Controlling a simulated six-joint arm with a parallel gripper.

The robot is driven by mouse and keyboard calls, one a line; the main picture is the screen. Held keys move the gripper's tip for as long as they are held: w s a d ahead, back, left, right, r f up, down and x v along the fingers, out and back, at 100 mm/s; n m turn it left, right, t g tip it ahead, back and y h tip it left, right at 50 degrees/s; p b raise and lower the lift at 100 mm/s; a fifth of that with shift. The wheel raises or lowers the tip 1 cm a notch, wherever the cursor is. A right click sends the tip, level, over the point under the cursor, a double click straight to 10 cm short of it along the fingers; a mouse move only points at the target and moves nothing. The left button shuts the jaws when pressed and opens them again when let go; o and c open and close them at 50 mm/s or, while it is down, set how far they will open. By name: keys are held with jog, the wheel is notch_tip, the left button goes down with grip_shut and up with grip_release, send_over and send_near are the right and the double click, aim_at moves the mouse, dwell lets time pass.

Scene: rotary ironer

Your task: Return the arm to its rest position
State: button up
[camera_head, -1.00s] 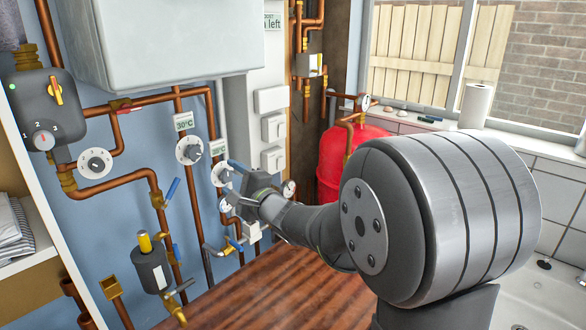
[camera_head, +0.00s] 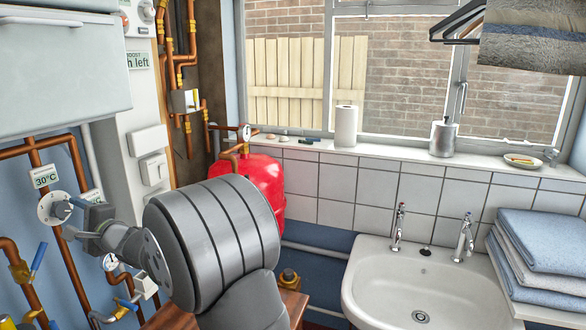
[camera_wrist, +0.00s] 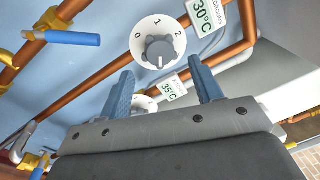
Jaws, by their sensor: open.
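My gripper (camera_wrist: 165,92) shows in the wrist view with its two blue fingers apart and nothing between them. A white dial with a grey knob (camera_wrist: 159,50), marked 0, 1 and 2, is beyond the fingertips, with a 30°C tag (camera_wrist: 206,14) beside it. A second dial with a 35°C tag (camera_wrist: 172,90) is partly hidden behind the gripper. In the head view my gripper (camera_head: 78,215) is at the left, close to the 30°C dial (camera_head: 50,209). I cannot tell from there whether it touches the knob.
Copper pipes (camera_head: 80,180) and blue-handled valves (camera_head: 38,257) crowd the left wall. A white boiler box (camera_head: 60,75) hangs above. A red tank (camera_head: 262,180) stands behind my arm. A sink (camera_head: 440,280) and folded towels (camera_head: 545,250) are at the right.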

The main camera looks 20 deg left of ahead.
aim_at(64, 211)
jog(key=shift+w+a+r, duration=0.1)
jog(key=shift+a, duration=1.3)
jog(key=shift+w+a+r, duration=0.1)
jog(key=shift+a, duration=1.25)
jog(key=shift+d, duration=0.2)
